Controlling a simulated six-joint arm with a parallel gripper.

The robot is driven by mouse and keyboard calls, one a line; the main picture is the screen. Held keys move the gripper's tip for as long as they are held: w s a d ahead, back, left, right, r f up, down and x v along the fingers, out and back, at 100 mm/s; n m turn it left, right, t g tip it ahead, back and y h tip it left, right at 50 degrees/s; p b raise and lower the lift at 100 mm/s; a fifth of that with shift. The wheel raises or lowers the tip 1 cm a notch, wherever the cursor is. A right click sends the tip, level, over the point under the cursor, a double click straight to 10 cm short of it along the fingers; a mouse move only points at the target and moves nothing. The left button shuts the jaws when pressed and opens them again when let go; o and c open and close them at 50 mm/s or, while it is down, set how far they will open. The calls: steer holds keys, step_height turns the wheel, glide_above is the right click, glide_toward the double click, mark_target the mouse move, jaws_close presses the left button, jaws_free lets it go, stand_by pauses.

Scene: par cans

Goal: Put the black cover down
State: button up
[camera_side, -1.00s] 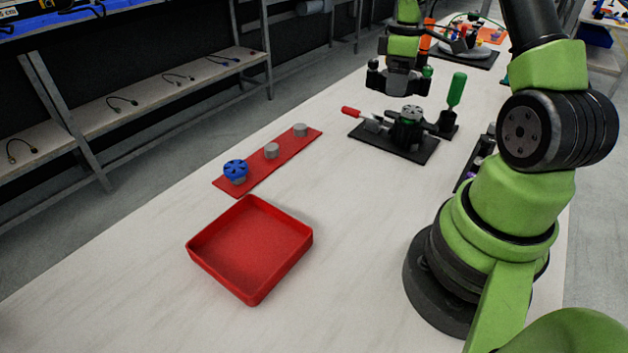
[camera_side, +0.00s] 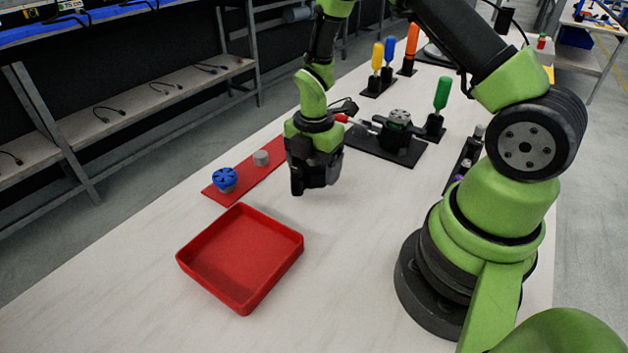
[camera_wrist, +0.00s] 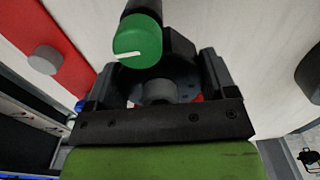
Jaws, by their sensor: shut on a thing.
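My gripper (camera_side: 314,184) hangs low over the white table, by the right end of the red strip (camera_side: 222,192). In the wrist view its jaws (camera_wrist: 160,78) are shut on a dark piece, apparently the black cover (camera_wrist: 183,68). A green round knob (camera_wrist: 138,42) with a white line sits in front and hides part of it. In the side view the held piece blends with the dark jaws; I cannot tell whether it touches anything. A blue spoked part (camera_side: 224,179) sits at the strip's left end, with a grey peg (camera_side: 261,158) beside it.
A red square tray (camera_side: 240,258) stands in front of the strip. A black fixture (camera_side: 398,135) with a red-handled tool (camera_side: 341,118) is behind my gripper, near a green-handled tool (camera_side: 442,93). The table between tray and arm base is clear.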

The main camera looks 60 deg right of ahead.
mark_target(314, 192)
steer(key=shift+f, duration=1.9)
steer(key=o, duration=0.8)
steer(key=shift+f, duration=0.15)
